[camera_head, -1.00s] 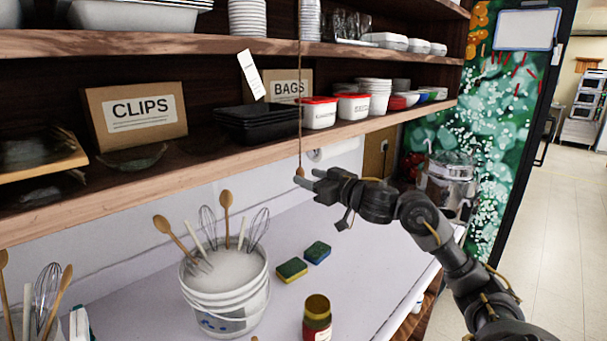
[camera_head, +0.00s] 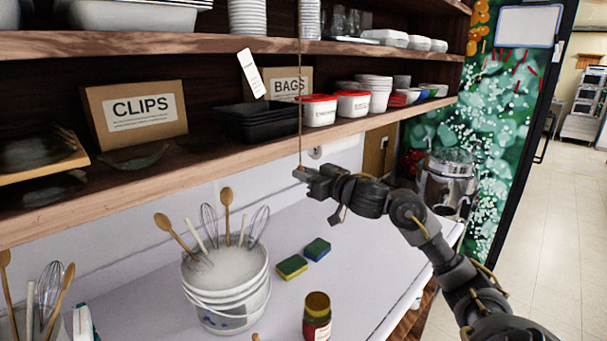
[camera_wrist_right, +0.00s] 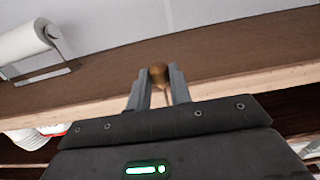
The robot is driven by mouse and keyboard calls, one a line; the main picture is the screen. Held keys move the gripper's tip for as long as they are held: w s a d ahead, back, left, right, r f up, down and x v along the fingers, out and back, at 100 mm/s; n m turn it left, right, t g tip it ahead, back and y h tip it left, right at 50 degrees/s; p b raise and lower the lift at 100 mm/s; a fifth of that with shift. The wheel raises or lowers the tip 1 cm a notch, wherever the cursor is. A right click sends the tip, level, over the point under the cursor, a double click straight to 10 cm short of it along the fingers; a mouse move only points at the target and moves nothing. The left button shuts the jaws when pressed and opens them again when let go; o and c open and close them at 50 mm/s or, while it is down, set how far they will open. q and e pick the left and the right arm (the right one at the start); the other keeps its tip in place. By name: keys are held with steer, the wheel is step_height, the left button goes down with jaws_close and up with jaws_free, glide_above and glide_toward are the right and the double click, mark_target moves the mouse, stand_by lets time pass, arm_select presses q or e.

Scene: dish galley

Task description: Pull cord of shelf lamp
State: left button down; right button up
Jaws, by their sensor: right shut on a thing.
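The lamp cord (camera_head: 300,120) hangs straight down in front of the shelves in the head view. Its lower end is at my right gripper (camera_head: 304,173), just below the lower shelf's front edge. In the right wrist view, the cord's brown wooden knob (camera_wrist_right: 159,74) sits between the two fingers of my right gripper (camera_wrist_right: 159,83), which are shut on it. The lamp itself is not in view. My left gripper is not in view.
The lower shelf edge (camera_head: 215,167) runs just above my right gripper. A bucket of utensils (camera_head: 226,290), two sponges (camera_head: 292,267) and a jar (camera_head: 317,317) stand on the counter below. A paper roll (camera_wrist_right: 25,40) hangs under the shelf.

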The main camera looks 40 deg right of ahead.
steer(key=shift+f, duration=0.1)
steer(key=shift+f+b, duration=0.4)
steer(key=shift+f, duration=0.35)
steer(key=shift+r, duration=0.1)
steer(key=shift+r+p, duration=0.45)
steer(key=shift+p, duration=0.35)
steer(key=o, duration=1)
steer(key=shift+s, duration=0.1)
